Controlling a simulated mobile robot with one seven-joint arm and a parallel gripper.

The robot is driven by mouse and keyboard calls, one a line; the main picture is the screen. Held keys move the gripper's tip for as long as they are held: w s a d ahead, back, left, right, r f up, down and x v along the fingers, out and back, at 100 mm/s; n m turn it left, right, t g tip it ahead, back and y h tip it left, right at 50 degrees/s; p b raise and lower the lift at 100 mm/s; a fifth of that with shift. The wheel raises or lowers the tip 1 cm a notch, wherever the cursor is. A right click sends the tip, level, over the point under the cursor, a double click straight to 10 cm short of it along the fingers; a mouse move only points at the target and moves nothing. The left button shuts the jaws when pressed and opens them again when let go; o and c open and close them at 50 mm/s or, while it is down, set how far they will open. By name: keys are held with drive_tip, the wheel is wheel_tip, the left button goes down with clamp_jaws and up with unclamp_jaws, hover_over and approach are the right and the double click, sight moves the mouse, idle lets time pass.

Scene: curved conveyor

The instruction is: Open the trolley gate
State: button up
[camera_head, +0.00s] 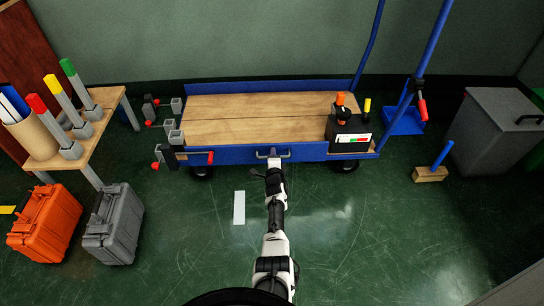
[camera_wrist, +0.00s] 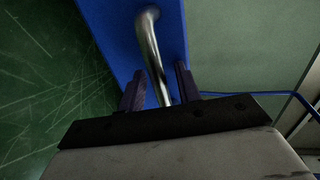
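The trolley (camera_head: 250,107) has a wooden deck with blue edges. Its gate is the blue front panel (camera_head: 235,155), which stands upright along the near side and appears closed. It also shows in the wrist view (camera_wrist: 105,25). A grey metal handle (camera_head: 272,153) sits on the gate's outer face, and it shows as a curved bar in the wrist view (camera_wrist: 151,42). My gripper (camera_head: 273,172) is at the handle. In the wrist view its two dark fingers (camera_wrist: 160,85) stand apart, one on each side of the bar, with gaps visible. The tips' depth around the bar is unclear.
A latch with a red grip (camera_head: 210,158) is at the gate's left end. A black device (camera_head: 348,130) stands on the deck's right end. Floor before the trolley is mostly clear.

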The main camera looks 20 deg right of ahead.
clamp_jaws()
